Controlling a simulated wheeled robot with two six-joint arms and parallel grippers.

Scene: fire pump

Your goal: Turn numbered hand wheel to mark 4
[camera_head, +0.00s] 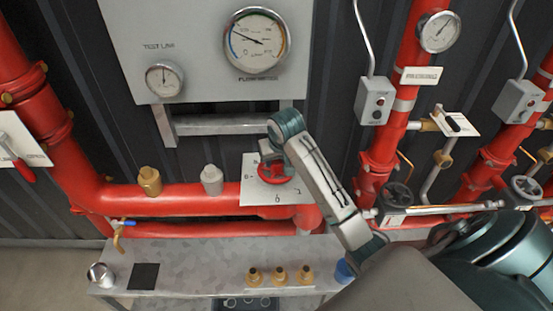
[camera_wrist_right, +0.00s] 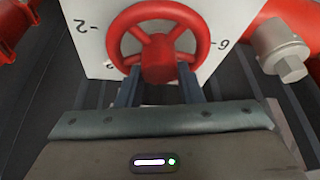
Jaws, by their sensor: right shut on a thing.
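The red hand wheel (camera_wrist_right: 158,58) sits in front of a white plate (camera_wrist_right: 92,25) with dark numerals. In the right wrist view a 2 shows on the left of the plate and a 6 on the right, both turned. In the head view the wheel (camera_head: 278,176) is largely covered by my right gripper (camera_head: 272,152), and the plate (camera_head: 252,197) shows around it. My right gripper (camera_wrist_right: 160,82) is shut on the wheel, with its two fingers at the lower rim on either side of the hub. Mark 4 and any pointer cannot be made out. My left gripper is not in view.
A gauge panel (camera_head: 205,60) with a grey rail (camera_head: 225,127) stands behind. Capped fittings (camera_head: 212,180) sit on the red pipe left of the plate. A metal bench (camera_head: 200,262) with brass fittings lies below. Dark hand wheels (camera_head: 397,196) and red risers (camera_head: 400,120) stand right.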

